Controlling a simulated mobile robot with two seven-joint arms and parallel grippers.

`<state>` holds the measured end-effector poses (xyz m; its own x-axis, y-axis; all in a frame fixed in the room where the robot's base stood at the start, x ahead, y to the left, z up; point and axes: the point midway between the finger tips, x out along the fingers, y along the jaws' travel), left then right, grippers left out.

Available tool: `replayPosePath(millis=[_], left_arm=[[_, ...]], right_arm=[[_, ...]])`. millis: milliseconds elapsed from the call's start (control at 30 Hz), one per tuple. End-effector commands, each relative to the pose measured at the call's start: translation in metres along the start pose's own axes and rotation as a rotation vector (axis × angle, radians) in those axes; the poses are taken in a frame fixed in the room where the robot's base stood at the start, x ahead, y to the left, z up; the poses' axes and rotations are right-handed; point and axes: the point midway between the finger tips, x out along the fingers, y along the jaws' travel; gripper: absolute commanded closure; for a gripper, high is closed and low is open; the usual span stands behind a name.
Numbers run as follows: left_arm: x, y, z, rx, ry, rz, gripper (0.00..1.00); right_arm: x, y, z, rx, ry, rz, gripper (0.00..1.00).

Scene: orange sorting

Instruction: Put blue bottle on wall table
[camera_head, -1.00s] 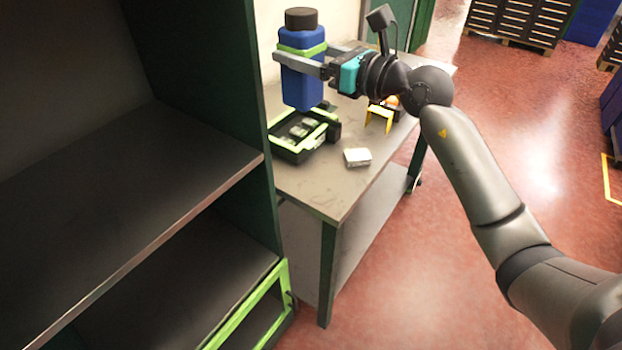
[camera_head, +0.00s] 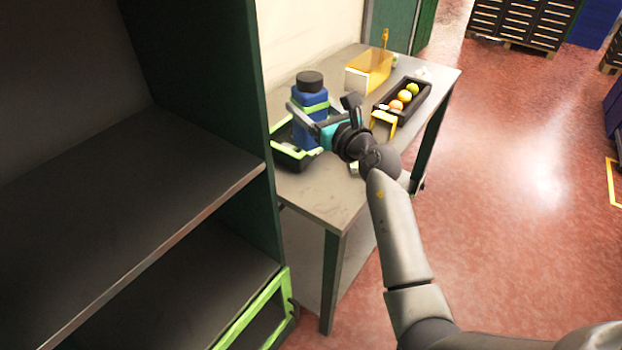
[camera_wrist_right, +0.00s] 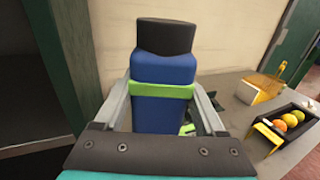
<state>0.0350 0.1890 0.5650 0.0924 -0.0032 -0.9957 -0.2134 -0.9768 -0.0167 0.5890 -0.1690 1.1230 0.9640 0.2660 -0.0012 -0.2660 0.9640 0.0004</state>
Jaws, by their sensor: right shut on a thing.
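The blue bottle (camera_head: 309,118) has a black cap and a green band. It is upright over the black and green tray on the wall table (camera_head: 325,197). My right gripper (camera_head: 306,112) is shut on the bottle, with one finger on each side. The right wrist view shows the bottle (camera_wrist_right: 165,85) between the fingers, its base hidden behind the gripper body. I cannot tell whether the bottle touches the tray or table. My left gripper is not in view.
The black and green tray (camera_head: 290,160) is under and beside the bottle. A black box (camera_head: 420,97) with several fruits, a yellow bin (camera_head: 370,72) and a small yellow stand (camera_head: 384,119) are farther right. A dark shelf unit (camera_head: 200,140) stands at left. The table's front is clear.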

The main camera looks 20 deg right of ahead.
Motion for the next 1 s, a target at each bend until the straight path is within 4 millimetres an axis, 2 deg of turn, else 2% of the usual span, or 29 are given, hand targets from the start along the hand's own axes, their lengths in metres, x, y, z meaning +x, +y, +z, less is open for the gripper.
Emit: replayPosePath(millis=[33, 100, 400, 533, 767, 1000], left_arm=[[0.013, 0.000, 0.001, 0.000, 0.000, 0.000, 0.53], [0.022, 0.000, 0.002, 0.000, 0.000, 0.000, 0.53], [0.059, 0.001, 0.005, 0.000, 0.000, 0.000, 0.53], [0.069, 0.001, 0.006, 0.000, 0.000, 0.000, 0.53], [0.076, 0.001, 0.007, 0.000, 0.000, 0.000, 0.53], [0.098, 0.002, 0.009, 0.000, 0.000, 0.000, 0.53]], right_arm=[[0.000, 0.000, -0.021, 0.001, 0.002, 0.001, 1.00], [0.000, -0.001, -0.039, 0.000, 0.001, 0.000, 1.00], [0.000, 0.000, -0.100, 0.001, -0.001, 0.001, 1.00], [0.000, 0.000, -0.115, 0.001, -0.003, 0.000, 1.00], [0.000, 0.000, -0.126, 0.001, -0.003, 0.001, 1.00], [0.000, 0.000, -0.156, 0.002, -0.002, 0.000, 1.00]])
